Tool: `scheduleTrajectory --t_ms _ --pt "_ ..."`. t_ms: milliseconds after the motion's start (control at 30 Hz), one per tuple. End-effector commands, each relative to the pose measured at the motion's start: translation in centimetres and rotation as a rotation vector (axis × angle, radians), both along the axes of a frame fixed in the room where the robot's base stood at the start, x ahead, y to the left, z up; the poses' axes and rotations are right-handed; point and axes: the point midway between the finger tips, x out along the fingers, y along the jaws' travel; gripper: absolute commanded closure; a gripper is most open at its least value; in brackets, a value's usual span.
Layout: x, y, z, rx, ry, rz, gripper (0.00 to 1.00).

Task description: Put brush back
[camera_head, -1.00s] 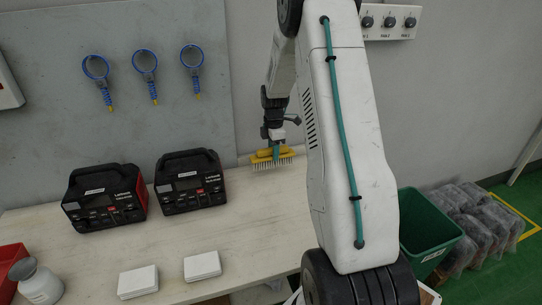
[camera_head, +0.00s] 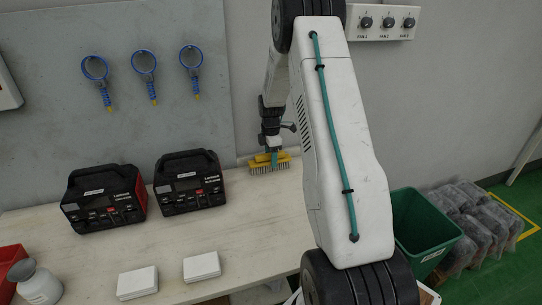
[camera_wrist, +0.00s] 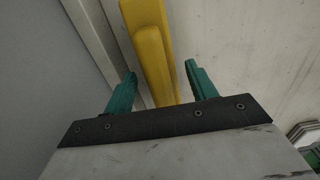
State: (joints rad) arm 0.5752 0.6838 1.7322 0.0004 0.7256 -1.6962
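The brush (camera_head: 281,165) has a yellow body and bristles pointing down. It is at the back edge of the white worktop, by the wall, and appears to rest there. My gripper (camera_head: 272,154) is right above it, pointing down. In the wrist view, the yellow brush handle (camera_wrist: 154,50) runs between the two teal fingers of my gripper (camera_wrist: 160,78). Gaps show between the fingers and the handle, so the gripper looks open around it. The bristles are hidden in the wrist view.
Two black-and-red device cases (camera_head: 104,199) (camera_head: 190,181) stand left of the brush. White boxes (camera_head: 137,283) (camera_head: 202,267) and a white bottle (camera_head: 37,284) are at the front. Blue rings (camera_head: 145,62) hang on the grey panel. A green bin (camera_head: 425,225) is at the right.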

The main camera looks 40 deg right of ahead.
Motion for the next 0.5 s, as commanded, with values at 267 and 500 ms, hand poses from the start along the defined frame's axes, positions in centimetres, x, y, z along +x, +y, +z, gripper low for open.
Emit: scheduleTrajectory --t_ms 267,500 --pt "0.0 0.0 0.1 0.000 -0.001 0.000 0.42" --pt "0.1 0.0 2.8 -0.003 -0.003 0.000 0.42"
